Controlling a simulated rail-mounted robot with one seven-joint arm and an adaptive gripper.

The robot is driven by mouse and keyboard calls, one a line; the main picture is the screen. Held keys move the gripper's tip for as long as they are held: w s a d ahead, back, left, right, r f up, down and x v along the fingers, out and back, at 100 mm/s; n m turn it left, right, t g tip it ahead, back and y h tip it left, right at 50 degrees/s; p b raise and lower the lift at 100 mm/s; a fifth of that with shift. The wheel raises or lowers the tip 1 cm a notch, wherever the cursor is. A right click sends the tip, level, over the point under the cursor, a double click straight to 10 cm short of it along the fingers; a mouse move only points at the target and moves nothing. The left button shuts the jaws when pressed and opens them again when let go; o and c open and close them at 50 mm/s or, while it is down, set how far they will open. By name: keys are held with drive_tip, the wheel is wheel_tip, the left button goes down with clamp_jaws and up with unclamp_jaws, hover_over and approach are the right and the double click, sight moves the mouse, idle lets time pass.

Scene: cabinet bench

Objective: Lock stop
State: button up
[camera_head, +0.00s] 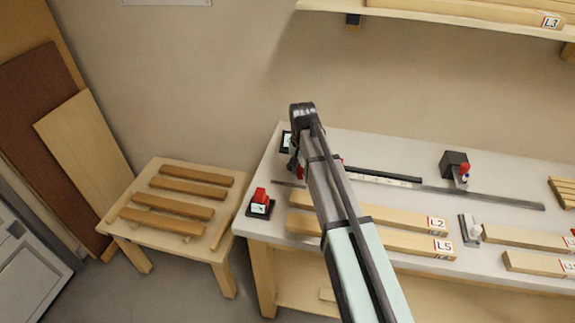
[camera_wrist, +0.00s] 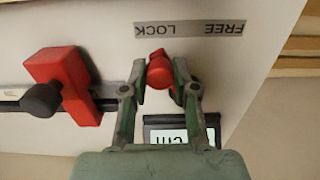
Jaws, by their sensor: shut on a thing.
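In the wrist view, my gripper (camera_wrist: 157,84) has its two green fingers on either side of a small red lever knob (camera_wrist: 159,74) and is shut on it. A grey label strip (camera_wrist: 190,28) reads FREE and LOCK, upside down in this view. The knob's narrow end lies near the word LOCK. To the left, a red stop block (camera_wrist: 62,82) with a black round knob (camera_wrist: 41,99) sits on a dark rail (camera_wrist: 10,100). A small display (camera_wrist: 158,135) is partly hidden behind my gripper.
The white bench (camera_head: 350,145) carries a long rail (camera_head: 480,198) and a black box with a red lever (camera_head: 454,162). Boards marked L2 (camera_head: 395,217) and L5 (camera_head: 400,241) lie in front. A red-topped device (camera_head: 260,204) stands at the left corner. A slatted low table (camera_head: 150,172) is left.

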drive_tip(key=shift+w+d, duration=0.15)
drive_tip(key=shift+d, duration=0.25)
idle(0.4)
drive_tip(key=o, duration=0.8)
drive_tip(key=shift+c, duration=0.2)
drive_tip(key=shift+r, duration=0.1)
drive_tip(key=shift+r+p, duration=2.9)
drive_tip(key=shift+r, duration=1.5)
